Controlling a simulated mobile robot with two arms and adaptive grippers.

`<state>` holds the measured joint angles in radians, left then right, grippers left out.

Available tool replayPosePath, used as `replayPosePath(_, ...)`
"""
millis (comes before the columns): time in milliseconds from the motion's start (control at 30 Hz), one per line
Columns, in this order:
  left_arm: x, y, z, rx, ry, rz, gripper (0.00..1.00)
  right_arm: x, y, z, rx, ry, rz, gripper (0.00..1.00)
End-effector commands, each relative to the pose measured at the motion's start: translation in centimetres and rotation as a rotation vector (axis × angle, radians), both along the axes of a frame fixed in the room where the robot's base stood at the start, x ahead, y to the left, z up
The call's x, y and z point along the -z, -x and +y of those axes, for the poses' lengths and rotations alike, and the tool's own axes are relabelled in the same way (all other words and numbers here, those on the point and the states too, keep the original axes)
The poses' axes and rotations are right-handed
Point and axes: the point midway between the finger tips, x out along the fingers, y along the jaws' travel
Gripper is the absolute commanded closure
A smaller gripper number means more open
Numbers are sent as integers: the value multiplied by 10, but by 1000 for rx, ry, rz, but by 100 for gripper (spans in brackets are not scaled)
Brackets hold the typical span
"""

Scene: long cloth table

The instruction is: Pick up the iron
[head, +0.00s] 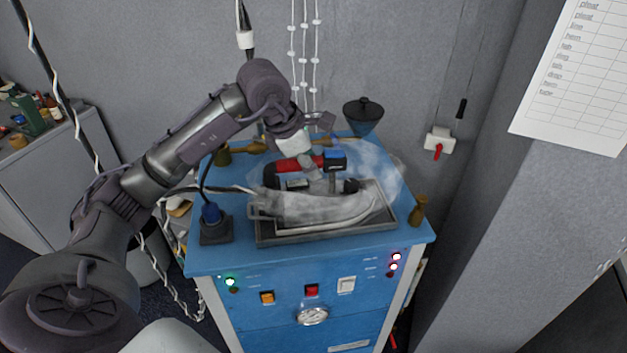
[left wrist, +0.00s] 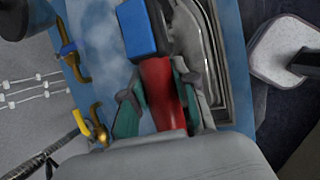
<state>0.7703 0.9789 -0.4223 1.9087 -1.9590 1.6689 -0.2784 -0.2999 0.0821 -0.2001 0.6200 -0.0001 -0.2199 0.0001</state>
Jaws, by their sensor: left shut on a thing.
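The iron has a red handle (head: 288,165) with a blue block (head: 335,159) at its end and a grey metal body (head: 315,206). Its body is at the grey tray (head: 290,239) on the blue cabinet, amid pale steam. I cannot tell whether it touches the tray. My left gripper (head: 313,166) reaches down from above onto the handle. In the left wrist view, the green-padded fingers (left wrist: 157,95) sit on both sides of the red handle (left wrist: 158,85), closed on it. The blue block (left wrist: 142,32) lies beyond the fingertips. My right gripper is not in view.
A blue-topped stand (head: 213,222) with a cable is left of the tray. A brass piece (head: 418,211) stands right of it, and a dark funnel-like vessel (head: 364,115) behind. Brass pipes run along the back edge. Lit buttons (head: 312,290) are on the cabinet front.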

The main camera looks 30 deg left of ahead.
Motion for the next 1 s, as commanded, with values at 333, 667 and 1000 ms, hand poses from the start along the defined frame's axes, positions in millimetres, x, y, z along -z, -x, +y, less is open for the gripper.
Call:
replayPosePath(333,-25,-2,1,-2,2,-15,100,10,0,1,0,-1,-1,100)
replayPosePath(667,-47,-1,-6,1,4,-13,100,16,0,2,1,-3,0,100)
replayPosePath(1000,-68,5,-43,5,4,-15,100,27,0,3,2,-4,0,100)
